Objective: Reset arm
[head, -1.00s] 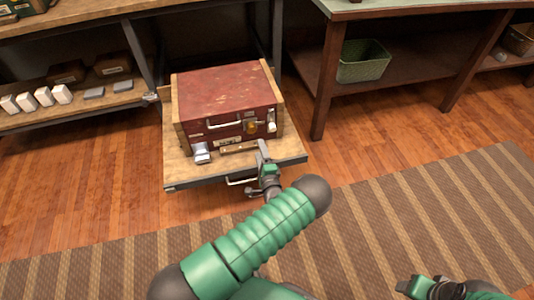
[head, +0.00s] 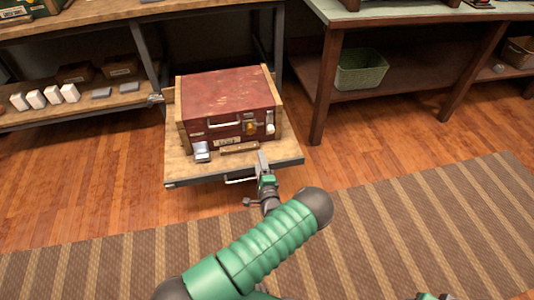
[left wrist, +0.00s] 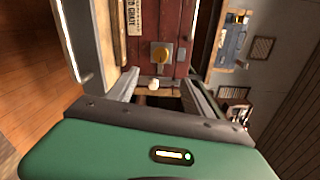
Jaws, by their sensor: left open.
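My left gripper (head: 263,162) is at the front right edge of a pulled-out wooden shelf (head: 190,172), in front of a worn red case (head: 225,92). In the left wrist view its two fingers (left wrist: 162,88) stand apart with nothing held between them.
A grey-white block (head: 201,151) and a wooden bar (head: 239,148) lie on the shelf before the case. A table with a green basket (head: 361,69) stands at right. White blocks (head: 52,95) sit on the left lower shelf. Striped rug (head: 120,270) and floor are open.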

